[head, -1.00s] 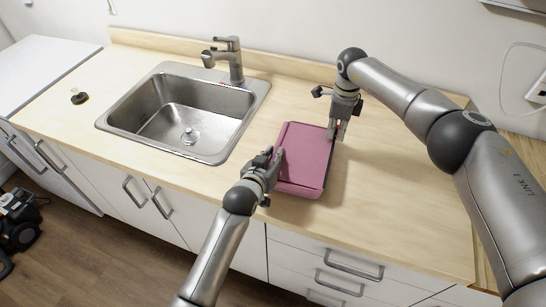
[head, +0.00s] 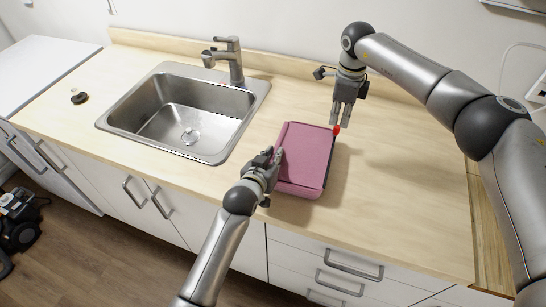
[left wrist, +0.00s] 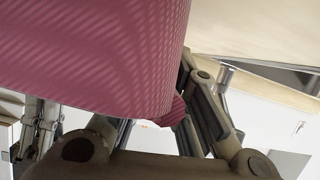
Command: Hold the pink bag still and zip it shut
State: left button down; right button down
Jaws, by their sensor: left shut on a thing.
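The pink bag (head: 305,158) lies flat on the counter, right of the sink, with a dark strip along its right side. It also fills the upper left of the left wrist view (left wrist: 90,50). My left gripper (head: 275,160) is shut on the bag's left edge; its hold is partly hidden by the bag. A small red piece (head: 337,130), perhaps the zip pull, shows at the bag's far right corner. My right gripper (head: 341,122) points down just above and behind the red piece, its fingers slightly apart with nothing seen between them.
The sink (head: 188,115) with its faucet (head: 235,60) is to the left of the bag. A small black object (head: 80,97) lies on the counter's far left. The wooden counter (head: 410,190) right of the bag is clear.

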pick_arm(q)
jog(key=c, duration=1.3)
grip_release()
jog(key=shift+c, duration=0.2)
jog(key=shift+s, duration=0.1)
jog(key=v, duration=1.2)
